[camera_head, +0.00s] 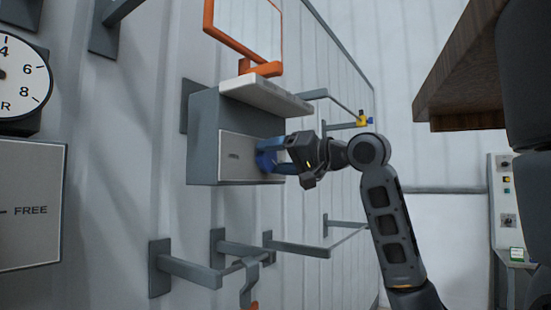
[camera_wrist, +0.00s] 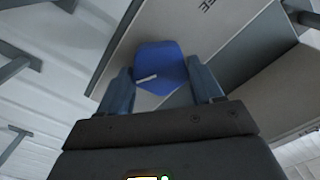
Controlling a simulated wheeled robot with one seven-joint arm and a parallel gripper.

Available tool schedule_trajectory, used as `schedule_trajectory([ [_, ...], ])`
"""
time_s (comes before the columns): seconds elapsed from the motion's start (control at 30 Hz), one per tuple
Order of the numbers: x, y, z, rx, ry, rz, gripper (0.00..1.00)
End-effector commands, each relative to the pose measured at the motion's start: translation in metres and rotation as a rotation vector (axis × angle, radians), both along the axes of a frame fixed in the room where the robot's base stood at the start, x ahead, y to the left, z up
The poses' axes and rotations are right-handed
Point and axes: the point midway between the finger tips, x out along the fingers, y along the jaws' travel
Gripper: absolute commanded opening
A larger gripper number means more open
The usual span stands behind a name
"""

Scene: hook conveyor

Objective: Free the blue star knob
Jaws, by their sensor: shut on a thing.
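The blue star knob (camera_wrist: 160,64) sits on the front plate (camera_wrist: 195,25) of a grey box, and a small white mark shows on its face. My gripper (camera_wrist: 161,92) has one finger on each side of the knob and is shut on it. In the head view the blue knob (camera_head: 266,161) shows at the right part of the plate, partly hidden by my gripper (camera_head: 277,156). The grey box (camera_head: 204,140) is fixed to the wall, with a light ledge (camera_head: 265,95) on top. Some plate lettering shows but is too small to read fully.
An orange frame (camera_head: 235,43) stands above the box. Grey wall brackets (camera_head: 185,270) stick out below, one with a hanging hook (camera_head: 248,285). A dial (camera_head: 20,75) and a sign reading FREE (camera_head: 32,235) are at left. A wooden shelf (camera_head: 460,70) and control panel (camera_head: 507,210) are at right.

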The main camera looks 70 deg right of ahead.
Motion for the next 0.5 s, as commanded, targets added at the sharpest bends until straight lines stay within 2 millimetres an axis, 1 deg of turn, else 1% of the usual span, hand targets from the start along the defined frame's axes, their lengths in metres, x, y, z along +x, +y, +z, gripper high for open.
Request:
schedule_trajectory([
  [0.27, -0.0004, -0.0005, -0.0012, -0.054, 0.014, -0.002, 0.35],
  [0.5, 0.0003, 0.0003, -0.002, -0.208, 0.051, 0.0, 0.35],
])
